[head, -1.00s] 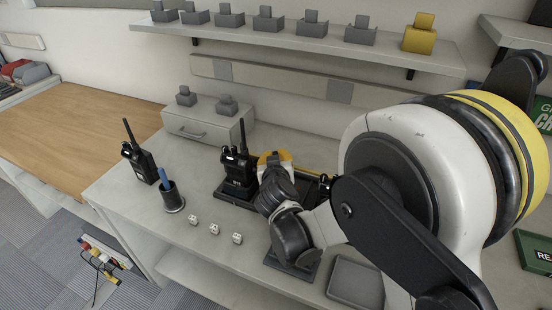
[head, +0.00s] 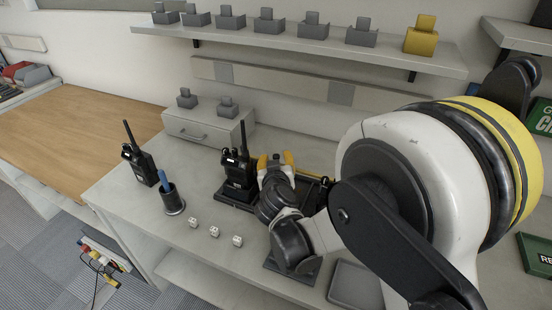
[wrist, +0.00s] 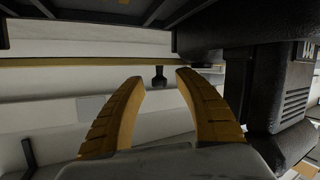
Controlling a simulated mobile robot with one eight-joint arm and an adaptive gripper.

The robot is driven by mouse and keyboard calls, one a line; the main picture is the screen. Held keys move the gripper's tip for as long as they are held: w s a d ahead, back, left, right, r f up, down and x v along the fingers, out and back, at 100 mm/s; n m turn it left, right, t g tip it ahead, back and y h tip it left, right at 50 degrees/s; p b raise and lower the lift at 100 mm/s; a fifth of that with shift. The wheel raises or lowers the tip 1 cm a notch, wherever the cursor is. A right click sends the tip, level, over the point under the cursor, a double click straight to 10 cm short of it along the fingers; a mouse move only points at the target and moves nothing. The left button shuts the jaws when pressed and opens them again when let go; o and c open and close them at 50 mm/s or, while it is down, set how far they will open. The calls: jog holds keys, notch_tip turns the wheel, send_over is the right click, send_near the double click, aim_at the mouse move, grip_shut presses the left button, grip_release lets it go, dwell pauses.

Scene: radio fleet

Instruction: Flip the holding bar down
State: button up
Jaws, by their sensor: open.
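A thin yellow bar (wrist: 80,62), which looks like the holding bar, runs level across the wrist view, beyond my fingertips. A dark knob-like part (wrist: 158,76) hangs just below its line, between the fingers. My gripper (head: 275,157) is open and empty, its two yellow fingers apart, over the dark holder area on the bench; it also shows in the wrist view (wrist: 157,78). The fingertips look apart from the bar. A black radio (head: 238,172) stands upright in a dark base, left of my gripper. My gripper and arm hide much of the holder.
Another black radio (head: 140,158) and a dark pen cup (head: 173,200) stand at the left. Several white dice (head: 214,231) lie in front. A grey tray (head: 355,287) lies at the front right. A shelf (head: 300,38) with several small holders runs above. A drawer box (head: 205,128) stands behind.

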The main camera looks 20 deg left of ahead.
jog(key=v, duration=1.2)
jog(key=shift+s, duration=0.1)
